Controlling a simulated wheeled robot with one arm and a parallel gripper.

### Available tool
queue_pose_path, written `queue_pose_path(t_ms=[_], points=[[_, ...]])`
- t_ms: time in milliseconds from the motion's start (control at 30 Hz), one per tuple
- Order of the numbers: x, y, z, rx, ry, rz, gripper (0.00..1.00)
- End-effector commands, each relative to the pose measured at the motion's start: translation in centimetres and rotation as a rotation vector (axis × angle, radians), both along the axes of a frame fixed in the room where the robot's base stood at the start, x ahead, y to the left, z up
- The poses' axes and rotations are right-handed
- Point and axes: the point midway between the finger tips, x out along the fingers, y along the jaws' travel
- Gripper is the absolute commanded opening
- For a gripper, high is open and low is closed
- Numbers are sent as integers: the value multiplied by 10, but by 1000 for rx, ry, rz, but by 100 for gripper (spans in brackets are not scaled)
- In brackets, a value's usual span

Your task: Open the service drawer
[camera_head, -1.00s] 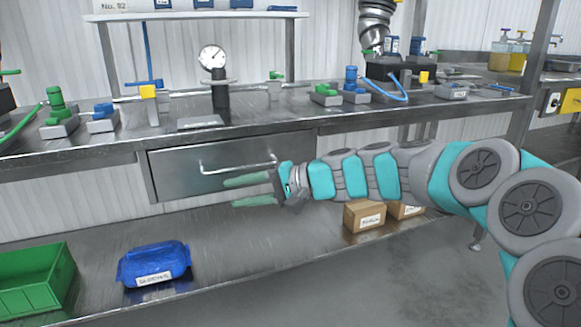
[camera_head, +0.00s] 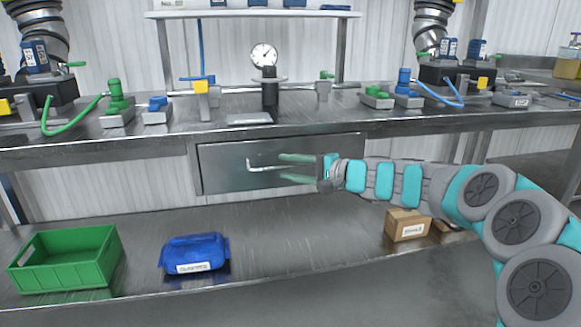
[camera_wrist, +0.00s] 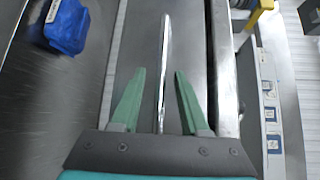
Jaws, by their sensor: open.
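The service drawer (camera_head: 225,178) is a grey metal front under the workbench, and it looks shut. Its bar handle (camera_head: 262,167) runs across the front; part of it is hidden behind my gripper in the head view. My gripper (camera_head: 281,167) has two green fingers, one above and one below the handle's line, and comes from the right. In the wrist view, the handle (camera_wrist: 164,70) runs between the two open fingers (camera_wrist: 153,82) without visible contact. The drawer front (camera_wrist: 190,45) fills the middle behind it.
The bench top (camera_head: 330,105) carries a gauge (camera_head: 264,56), valves and hoses above the drawer. On the lower shelf (camera_head: 300,235) are a green crate (camera_head: 65,262), a blue bag (camera_head: 193,252) and a cardboard box (camera_head: 406,225). The shelf space below the drawer is clear.

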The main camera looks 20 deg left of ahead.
Motion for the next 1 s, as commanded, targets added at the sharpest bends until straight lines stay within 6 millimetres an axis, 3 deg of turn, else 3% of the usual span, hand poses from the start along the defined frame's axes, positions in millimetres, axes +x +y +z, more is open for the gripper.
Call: queue_pose_path(t_ms=[267, 667, 1000], points=[[0, 1, 0, 0, -1, 0, 45], [0, 1, 0, 0, -1, 0, 0], [0, 1, 0, -1, -1, 0, 0]])
